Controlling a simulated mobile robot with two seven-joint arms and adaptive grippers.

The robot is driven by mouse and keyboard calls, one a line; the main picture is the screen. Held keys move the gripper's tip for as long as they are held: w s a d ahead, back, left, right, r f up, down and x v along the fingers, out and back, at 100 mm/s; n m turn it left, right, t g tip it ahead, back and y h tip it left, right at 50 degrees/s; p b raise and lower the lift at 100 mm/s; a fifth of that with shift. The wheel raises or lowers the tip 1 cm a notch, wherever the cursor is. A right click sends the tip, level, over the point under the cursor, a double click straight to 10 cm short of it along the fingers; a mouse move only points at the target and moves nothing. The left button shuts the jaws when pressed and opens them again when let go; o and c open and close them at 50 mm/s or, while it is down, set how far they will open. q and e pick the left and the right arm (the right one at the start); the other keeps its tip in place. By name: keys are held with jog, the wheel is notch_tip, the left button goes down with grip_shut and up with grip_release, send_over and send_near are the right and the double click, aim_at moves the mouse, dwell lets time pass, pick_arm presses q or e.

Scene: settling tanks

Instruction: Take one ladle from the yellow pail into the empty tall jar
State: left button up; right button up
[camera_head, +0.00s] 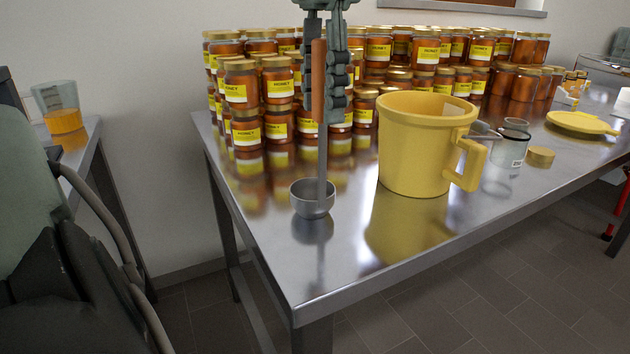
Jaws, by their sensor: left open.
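The ladle has a grey metal cup (312,202) and a long upright brown handle (319,95). Its cup is at the tabletop, near the left front; I cannot tell whether it touches. My left gripper (321,108) points down from the top, open, with one finger on each side of the handle in the picture; contact is unclear. The yellow pail (412,150) stands right of the ladle, its handle facing right; its contents are hidden. A clear jar (507,150) with a white label stands behind the pail's handle and looks empty. My right gripper is not in view.
Many honey jars (243,85) are stacked along the back of the steel table (350,265). A gold lid (540,156) and a yellow lid (583,122) lie at the right. A jug (58,100) stands on a side table. The front strip of tabletop is clear.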

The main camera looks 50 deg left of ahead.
pick_arm(q)
jog(key=shift+f, duration=0.35)
grip_shut()
jog(key=shift+r, duration=0.1)
